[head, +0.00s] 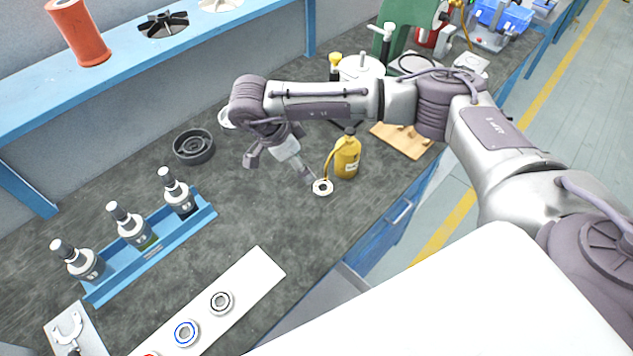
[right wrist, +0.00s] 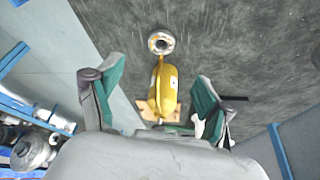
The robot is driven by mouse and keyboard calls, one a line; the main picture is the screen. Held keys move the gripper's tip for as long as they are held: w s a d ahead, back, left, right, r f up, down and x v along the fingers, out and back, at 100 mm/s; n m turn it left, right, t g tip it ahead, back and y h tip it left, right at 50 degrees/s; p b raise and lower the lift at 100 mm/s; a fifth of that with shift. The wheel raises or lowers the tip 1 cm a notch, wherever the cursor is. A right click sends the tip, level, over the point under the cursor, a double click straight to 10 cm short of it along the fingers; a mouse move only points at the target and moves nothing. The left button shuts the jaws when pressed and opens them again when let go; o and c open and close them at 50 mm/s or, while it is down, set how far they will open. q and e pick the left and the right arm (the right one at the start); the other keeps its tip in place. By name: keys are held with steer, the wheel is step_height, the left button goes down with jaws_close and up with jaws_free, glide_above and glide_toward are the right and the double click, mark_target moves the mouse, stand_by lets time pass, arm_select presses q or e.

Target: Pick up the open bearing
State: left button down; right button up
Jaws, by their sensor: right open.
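A pale metal ring with a dark centre, which looks like the open bearing (head: 322,187), lies flat on the dark bench beside a yellow oil bottle (head: 347,157). In the right wrist view the bearing (right wrist: 160,43) lies beyond my fingertips, and the bottle (right wrist: 163,92) shows between the fingers. My right gripper (head: 282,162) is above the bench, left of the bearing in the head view, open and empty. Its green-padded fingers (right wrist: 150,85) stand wide apart. My left gripper is not in view.
A white strip (head: 255,272) at the front holds rings with red, blue and black faces. A blue rack (head: 205,213) with three bottles is at left. A dark round housing (head: 194,147) and a wooden block (head: 405,138) are nearby. Bare bench lies left of the bearing.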

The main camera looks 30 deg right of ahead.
steer(key=p, duration=0.2)
glide_toward(324, 190)
steer(key=shift+s+d+f, duration=0.25)
steer(key=shift+s+f, duration=0.05)
steer(key=shift+f, duration=0.1)
steer(key=shift+d+f, duration=0.15)
steer(key=shift+f, duration=0.3)
steer(key=x, duration=0.1)
steer(key=p+x, duration=0.1)
steer(key=x, duration=0.1)
steer(key=shift+w+d+f, duration=0.1)
steer(key=shift+w+f, duration=0.15)
steer(key=shift+f, duration=0.05)
steer(key=shift+d+f+p, duration=0.2)
steer(key=shift+f+p, duration=0.1)
steer(key=shift+f, duration=0.25)
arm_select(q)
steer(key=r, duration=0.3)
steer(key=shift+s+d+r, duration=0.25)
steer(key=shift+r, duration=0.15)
arm_select(e)
steer(key=shift+c, duration=1)
steer(key=shift+w, duration=0.1)
steer(key=c, duration=1.1)
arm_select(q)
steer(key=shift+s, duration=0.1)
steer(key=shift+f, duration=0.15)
arm_select(e)
steer(key=shift+r, duration=0.1)
